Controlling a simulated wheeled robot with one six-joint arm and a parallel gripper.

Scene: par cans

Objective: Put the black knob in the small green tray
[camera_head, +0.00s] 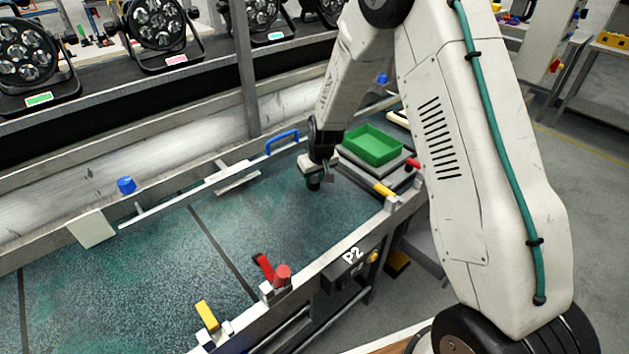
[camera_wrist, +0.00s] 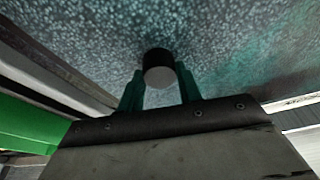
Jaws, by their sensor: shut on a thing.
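The black knob (camera_wrist: 159,68) shows in the wrist view between the two green fingers of my gripper (camera_wrist: 160,90); it has a dark side and a pale grey end face. My gripper is shut on it, and the speckled dark green work surface lies beyond. In the head view my gripper (camera_head: 314,183) is low over the right part of that surface, and the knob is a small dark shape at its tip. Whether the knob touches the surface is unclear. The small green tray (camera_head: 373,146) stands to the right of my gripper and looks empty; its side also shows at the left of the wrist view (camera_wrist: 25,127).
The green tray rests on a grey raised plate (camera_head: 350,158). A blue handle (camera_head: 283,141) stands behind my gripper. Red (camera_head: 264,267) and yellow (camera_head: 207,315) clamp handles line the front edge. Par cans (camera_head: 155,25) stand on the shelf behind. The surface left of my gripper is mostly clear.

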